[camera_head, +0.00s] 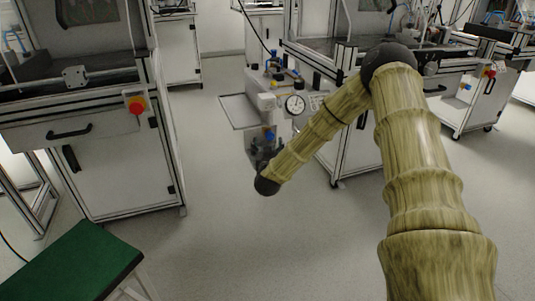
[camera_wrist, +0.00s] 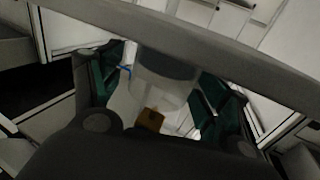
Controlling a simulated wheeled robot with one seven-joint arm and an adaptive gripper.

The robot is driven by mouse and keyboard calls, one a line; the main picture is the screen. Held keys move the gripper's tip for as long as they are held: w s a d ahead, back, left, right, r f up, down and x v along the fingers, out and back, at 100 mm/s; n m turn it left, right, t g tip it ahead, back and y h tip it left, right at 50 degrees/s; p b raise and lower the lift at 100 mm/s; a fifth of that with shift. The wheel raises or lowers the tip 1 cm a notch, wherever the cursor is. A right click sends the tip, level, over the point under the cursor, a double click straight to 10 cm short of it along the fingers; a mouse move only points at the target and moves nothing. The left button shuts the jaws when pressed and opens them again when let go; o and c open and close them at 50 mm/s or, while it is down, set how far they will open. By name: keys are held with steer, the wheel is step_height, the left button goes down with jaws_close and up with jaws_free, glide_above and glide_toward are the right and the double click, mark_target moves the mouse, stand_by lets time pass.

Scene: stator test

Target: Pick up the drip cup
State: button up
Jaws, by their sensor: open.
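In the wrist view, a pale, translucent cup-like body with a grey band (camera_wrist: 165,80) sits between the dark green finger pads of my gripper (camera_wrist: 158,96). It looks like the drip cup, but its outline is partly cut off by dark gripper parts. The fingers are spread on either side of it; whether a pad touches it I cannot tell. In the head view my gripper (camera_head: 263,148) is small and dark, below the white unit with a round gauge (camera_head: 295,104). The cup cannot be made out clearly there.
A grey tray-like plate (camera_head: 232,108) juts out left of the gauge. A small orange-brown piece (camera_wrist: 150,119) shows below the cup. The middle floor is clear.

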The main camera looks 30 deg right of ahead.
steer(key=c, duration=1.1)
steer(key=shift+o, duration=0.2)
steer(key=shift+r, duration=0.15)
